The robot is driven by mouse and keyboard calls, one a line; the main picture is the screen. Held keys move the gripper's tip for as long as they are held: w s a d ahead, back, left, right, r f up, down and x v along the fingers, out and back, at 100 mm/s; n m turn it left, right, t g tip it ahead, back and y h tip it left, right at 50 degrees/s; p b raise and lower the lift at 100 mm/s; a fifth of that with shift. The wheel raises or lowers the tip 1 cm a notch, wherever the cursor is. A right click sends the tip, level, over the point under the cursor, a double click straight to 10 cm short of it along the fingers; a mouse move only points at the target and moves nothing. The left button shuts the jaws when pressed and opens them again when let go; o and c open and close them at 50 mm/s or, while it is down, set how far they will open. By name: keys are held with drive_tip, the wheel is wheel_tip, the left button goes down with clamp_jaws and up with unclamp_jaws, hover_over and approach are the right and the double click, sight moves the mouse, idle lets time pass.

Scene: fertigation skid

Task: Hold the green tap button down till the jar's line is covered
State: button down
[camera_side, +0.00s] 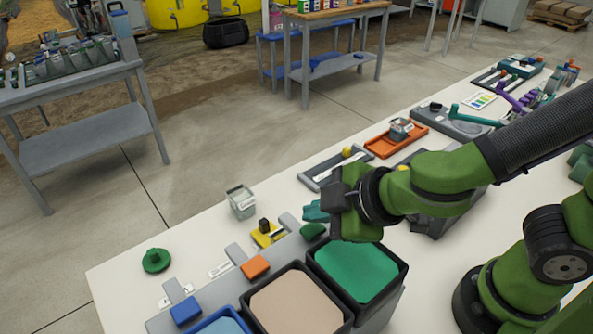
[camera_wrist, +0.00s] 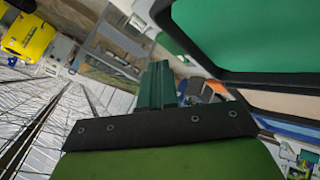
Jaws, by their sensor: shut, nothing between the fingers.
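The green tap button (camera_side: 313,231) sits at the front of the tank with the green top (camera_side: 355,268). My gripper (camera_side: 313,211) is shut and empty, its teal fingers pointing left just above the button in the side view. I cannot tell whether they touch it. The shut fingers also show in the wrist view (camera_wrist: 157,85), beside the green-topped tank (camera_wrist: 245,30). The clear jar (camera_side: 241,203) with a white label stands upright on the table, left of my fingertips. Its line and level are too small to read. The button cannot be made out in the wrist view.
An orange button (camera_side: 255,267) and a blue button (camera_side: 185,310) sit along the same row, with a beige-topped tank (camera_side: 297,303) behind. A yellow piece with a black knob (camera_side: 266,232) lies near the jar. A green round piece (camera_side: 156,260) lies left. An orange tray (camera_side: 396,138) is farther back.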

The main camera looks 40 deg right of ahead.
drive_tip(key=shift+f, duration=0.2)
drive_tip(key=shift+f, duration=0.25)
drive_tip(key=shift+f, duration=0.55)
idle(7.0)
